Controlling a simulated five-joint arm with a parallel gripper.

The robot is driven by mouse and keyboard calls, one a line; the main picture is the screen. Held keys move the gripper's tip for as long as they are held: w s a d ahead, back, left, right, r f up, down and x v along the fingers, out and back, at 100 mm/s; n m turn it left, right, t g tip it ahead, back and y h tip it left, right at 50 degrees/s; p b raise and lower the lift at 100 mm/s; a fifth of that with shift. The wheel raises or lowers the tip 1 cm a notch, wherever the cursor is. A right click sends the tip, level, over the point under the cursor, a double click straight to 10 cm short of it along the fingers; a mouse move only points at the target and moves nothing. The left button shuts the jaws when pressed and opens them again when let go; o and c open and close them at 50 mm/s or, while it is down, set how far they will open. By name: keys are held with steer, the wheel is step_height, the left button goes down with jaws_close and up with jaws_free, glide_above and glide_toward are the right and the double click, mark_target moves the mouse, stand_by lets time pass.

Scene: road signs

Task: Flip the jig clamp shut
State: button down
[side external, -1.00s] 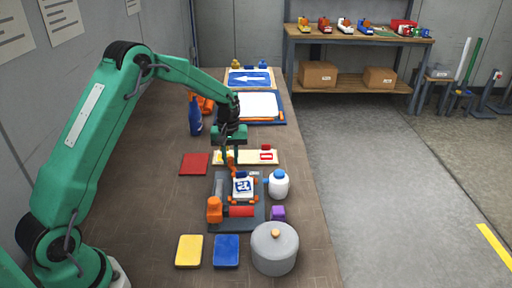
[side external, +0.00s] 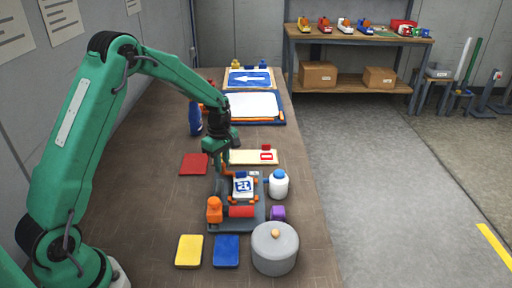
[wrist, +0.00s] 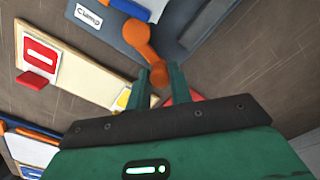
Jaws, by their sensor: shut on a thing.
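The jig is a dark grey plate (side external: 216,221) with an orange post (side external: 214,209), a red roller (side external: 241,211) and a white tile with a blue mark (side external: 243,187) held between orange pieces. The orange clamp lever (wrist: 141,42) shows in the wrist view beside the "Clamp" label (wrist: 88,17). My gripper (wrist: 160,73) is shut on the lever's round end, which lies between its two green fingers. In the side view my gripper (side external: 222,166) is over the jig's far edge and partly hides the lever.
A red pad (side external: 194,164) lies to the left. A sign board (side external: 252,157) lies behind the jig.

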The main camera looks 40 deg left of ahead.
steer(key=shift+s+d+r+n, duration=0.1)
steer(key=shift+s+d+n, duration=0.15)
steer(key=shift+n, duration=0.5)
steer(key=shift+s+d+n, duration=0.15)
steer(key=shift+s+n, duration=0.1)
steer(key=shift+n, duration=0.5)
steer(key=c, duration=1.3)
jaws_free()
steer(key=shift+o, duration=0.2)
step_height(320, 180, up, 8)
